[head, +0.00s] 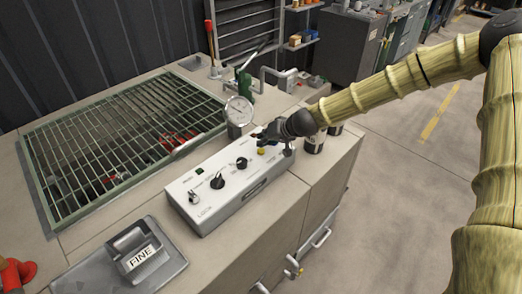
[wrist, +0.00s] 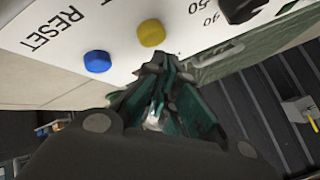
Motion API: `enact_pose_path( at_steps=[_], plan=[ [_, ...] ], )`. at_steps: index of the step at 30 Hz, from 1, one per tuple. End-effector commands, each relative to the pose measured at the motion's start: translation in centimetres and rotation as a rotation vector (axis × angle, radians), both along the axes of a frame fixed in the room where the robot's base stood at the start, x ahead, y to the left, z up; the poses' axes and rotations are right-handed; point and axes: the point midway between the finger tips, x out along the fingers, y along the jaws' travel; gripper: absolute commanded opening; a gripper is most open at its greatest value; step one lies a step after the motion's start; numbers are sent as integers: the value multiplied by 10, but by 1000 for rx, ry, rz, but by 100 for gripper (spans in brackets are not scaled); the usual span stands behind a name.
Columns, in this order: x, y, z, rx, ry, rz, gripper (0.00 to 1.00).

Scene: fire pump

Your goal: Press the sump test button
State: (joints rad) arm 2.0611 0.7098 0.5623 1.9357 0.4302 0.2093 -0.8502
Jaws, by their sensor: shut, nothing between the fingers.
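A pale grey control box (head: 222,199) lies on the bench, with a yellow button (head: 261,150) near its far right end. The wrist view shows the yellow button (wrist: 151,32) and a blue button (wrist: 97,61), with the word RESET beside the blue one. No sump test label is readable, so I cannot tell which button bears that name. My gripper (head: 264,135) is over the far right end of the box; its shut, empty fingertips (wrist: 160,58) appear just beside the yellow button. I cannot tell whether they touch the panel.
Black knobs (head: 217,182) and a key switch (head: 193,197) stand on the box. A round gauge (head: 239,110) rises behind it. Open floor (head: 400,215) lies to the right.

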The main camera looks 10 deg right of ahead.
Motion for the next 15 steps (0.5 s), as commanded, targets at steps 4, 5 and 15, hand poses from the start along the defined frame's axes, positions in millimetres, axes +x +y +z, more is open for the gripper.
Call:
enact_pose_path(
  at_steps=[4, 5, 15],
  plan=[
    [0, 0, 0, 0, 0, 0, 0],
    [0, 0, 0, 0, 0, 0, 0],
    [0, 0, -6, -1, 0, 1, 0]
  ],
)
